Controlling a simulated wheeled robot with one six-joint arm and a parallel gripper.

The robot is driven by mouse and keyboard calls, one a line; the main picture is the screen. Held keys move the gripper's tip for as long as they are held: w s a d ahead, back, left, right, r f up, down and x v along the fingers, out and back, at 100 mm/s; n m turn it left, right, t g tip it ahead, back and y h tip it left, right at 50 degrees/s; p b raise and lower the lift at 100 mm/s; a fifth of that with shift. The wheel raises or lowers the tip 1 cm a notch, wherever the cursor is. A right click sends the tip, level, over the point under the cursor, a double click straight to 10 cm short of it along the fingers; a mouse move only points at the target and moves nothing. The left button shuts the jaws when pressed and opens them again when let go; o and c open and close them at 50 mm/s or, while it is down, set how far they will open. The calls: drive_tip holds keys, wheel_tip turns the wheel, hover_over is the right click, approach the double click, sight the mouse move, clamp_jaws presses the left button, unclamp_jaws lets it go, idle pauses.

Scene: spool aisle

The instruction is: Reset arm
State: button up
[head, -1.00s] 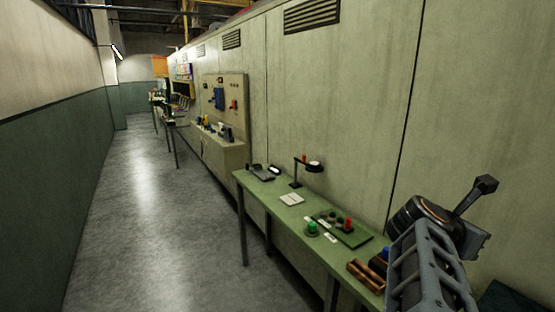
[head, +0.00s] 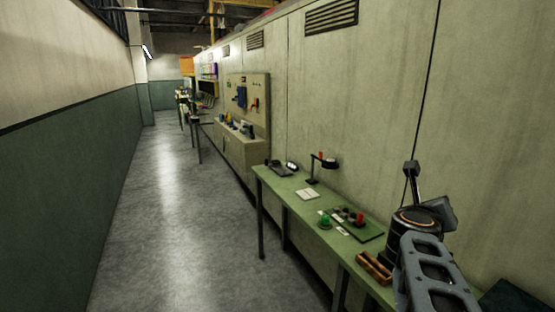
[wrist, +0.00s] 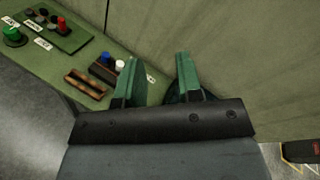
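My gripper (wrist: 159,80) shows in the wrist view with its two green fingers spread apart and nothing between them. It is open and empty, above the near end of the green table (wrist: 58,71). In the head view my arm rises at the lower right, over the near end of the same table (head: 285,189); the fingers cannot be made out there.
The table holds a green spool-like piece (head: 325,221), a dark green board (head: 359,227) with a red piece (head: 360,218), a wooden tray (head: 374,268) and a black lamp (head: 323,161). A cabinet (head: 240,150) stands farther down. The aisle floor (head: 170,220) on the left is clear.

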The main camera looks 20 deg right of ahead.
drive_tip(key=w+a+f+n+t+y, duration=0.35)
drive_tip(key=w+a+n+y, duration=0.2)
drive_tip(key=a+n, duration=0.4)
drive_tip(key=w+a+f+n+t+y, duration=0.2)
drive_tip(key=w+a+f+n+y, duration=0.3)
drive_tip(key=a+n, duration=0.45)
drive_tip(key=s+a+f+n+g+y, duration=0.2)
drive_tip(key=s+a+f+n+g, duration=0.4)
drive_tip(key=n, duration=0.5)
drive_tip(key=s+a+f+n+g+y, duration=0.2)
drive_tip(key=s+a+f+n+g, duration=0.35)
drive_tip(key=f+n, duration=0.4)
wheel_tip(320, 180, up, 8)
drive_tip(key=d+n+t+p, duration=0.1)
drive_tip(key=p, duration=0.4)
drive_tip(key=shift+n+t, duration=0.35)
drive_tip(key=shift+t, duration=0.05)
drive_tip(key=shift+s+d+h, duration=0.1)
drive_tip(key=shift+h, duration=0.15)
